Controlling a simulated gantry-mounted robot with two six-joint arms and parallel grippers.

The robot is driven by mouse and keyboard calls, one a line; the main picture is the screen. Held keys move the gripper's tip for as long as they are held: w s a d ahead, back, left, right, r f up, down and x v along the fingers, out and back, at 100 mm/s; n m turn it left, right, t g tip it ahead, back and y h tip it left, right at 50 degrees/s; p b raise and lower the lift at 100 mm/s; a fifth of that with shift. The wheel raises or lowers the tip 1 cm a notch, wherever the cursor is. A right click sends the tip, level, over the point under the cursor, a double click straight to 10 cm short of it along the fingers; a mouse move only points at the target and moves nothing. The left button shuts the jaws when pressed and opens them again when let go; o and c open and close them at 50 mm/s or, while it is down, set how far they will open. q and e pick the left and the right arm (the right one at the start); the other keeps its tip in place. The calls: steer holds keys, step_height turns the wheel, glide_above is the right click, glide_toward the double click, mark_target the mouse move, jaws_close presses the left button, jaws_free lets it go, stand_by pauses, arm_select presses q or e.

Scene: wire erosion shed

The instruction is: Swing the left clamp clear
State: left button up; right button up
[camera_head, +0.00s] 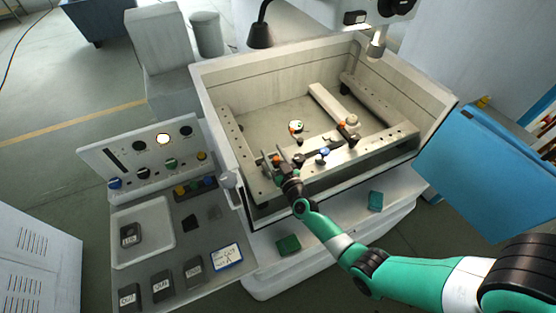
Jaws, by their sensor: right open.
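My right gripper (272,157) reaches into the open machine tank (225,95) from the front right. Its fingers are apart at the left end of the tank's front rail. A small orange-topped part (276,161) shows at the fingers, probably the left clamp; it is partly hidden, and I cannot tell whether the fingers touch it. Another clamp-like part with an orange knob (341,126) stands farther right by the cross bar. My left gripper is not in view.
A control panel (150,155) and a shelf with dark labelled blocks (162,286) stand left of the tank. A machine head (377,42) hangs over the back right. A blue door (480,165) stands open at right. Green cloths (288,245) lie on the front ledge.

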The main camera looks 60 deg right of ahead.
steer(key=p+v, duration=0.3)
steer(key=v, duration=0.7)
steer(key=shift+s+a, duration=0.15)
steer(key=shift+s, duration=0.05)
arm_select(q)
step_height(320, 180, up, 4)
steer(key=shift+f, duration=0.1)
arm_select(e)
steer(key=shift+s+a, duration=0.15)
steer(key=shift+s, duration=0.1)
